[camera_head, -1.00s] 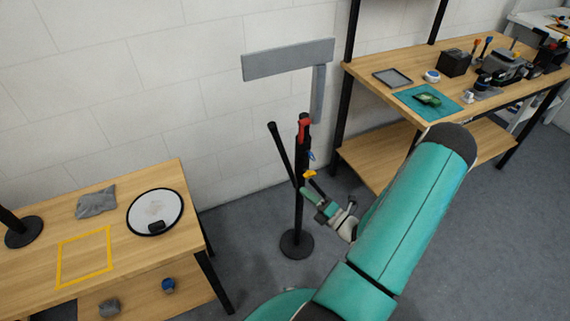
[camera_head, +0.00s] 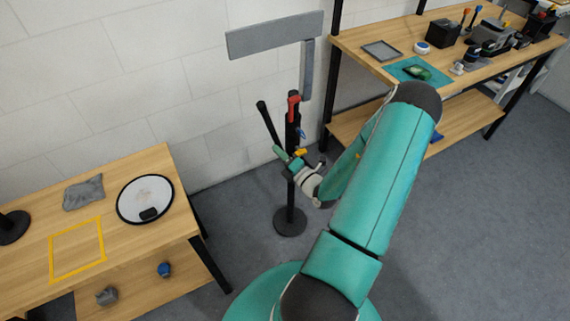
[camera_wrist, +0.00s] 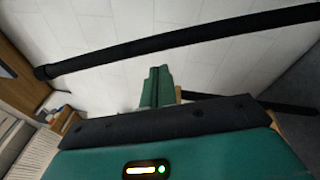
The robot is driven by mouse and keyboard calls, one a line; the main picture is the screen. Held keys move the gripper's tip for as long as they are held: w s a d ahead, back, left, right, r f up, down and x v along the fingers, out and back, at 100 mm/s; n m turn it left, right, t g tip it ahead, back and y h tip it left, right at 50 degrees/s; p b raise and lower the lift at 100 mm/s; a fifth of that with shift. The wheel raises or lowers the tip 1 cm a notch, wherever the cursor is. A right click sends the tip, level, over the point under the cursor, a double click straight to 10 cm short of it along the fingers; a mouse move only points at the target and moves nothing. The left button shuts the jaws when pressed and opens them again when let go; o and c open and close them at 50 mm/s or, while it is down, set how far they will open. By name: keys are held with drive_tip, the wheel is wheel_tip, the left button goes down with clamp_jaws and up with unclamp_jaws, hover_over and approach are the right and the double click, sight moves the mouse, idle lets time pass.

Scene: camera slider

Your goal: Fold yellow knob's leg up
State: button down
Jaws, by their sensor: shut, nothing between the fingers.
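A black post (camera_head: 289,190) stands upright on a round base, with a red part (camera_head: 293,105) near its top, a blue knob (camera_head: 301,132) and the yellow knob (camera_head: 300,152) lower down. A black leg (camera_head: 270,124) slants up and out to the left of the post. My gripper (camera_head: 280,153) is shut and empty, reaching across the post beside the yellow knob, near the leg's lower part. In the wrist view my shut green fingers (camera_wrist: 157,86) point at a long black bar (camera_wrist: 180,38) crossing the view. Whether they touch it, I cannot tell.
A wooden table (camera_head: 110,205) with a round reflector (camera_head: 145,199) stands at the left. A workbench (camera_head: 450,75) is at the back right. Open floor lies at the right.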

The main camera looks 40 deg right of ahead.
drive_tip(key=shift+w+d+r, duration=0.25)
drive_tip(key=shift+w+d, duration=0.3)
drive_tip(key=shift+d, duration=0.05)
drive_tip(key=w+d+r+m, duration=0.1)
drive_tip(key=d+r, duration=0.1)
drive_tip(key=d, duration=0.4)
drive_tip(key=shift+w+d, duration=0.25)
drive_tip(key=shift+w, duration=0.1)
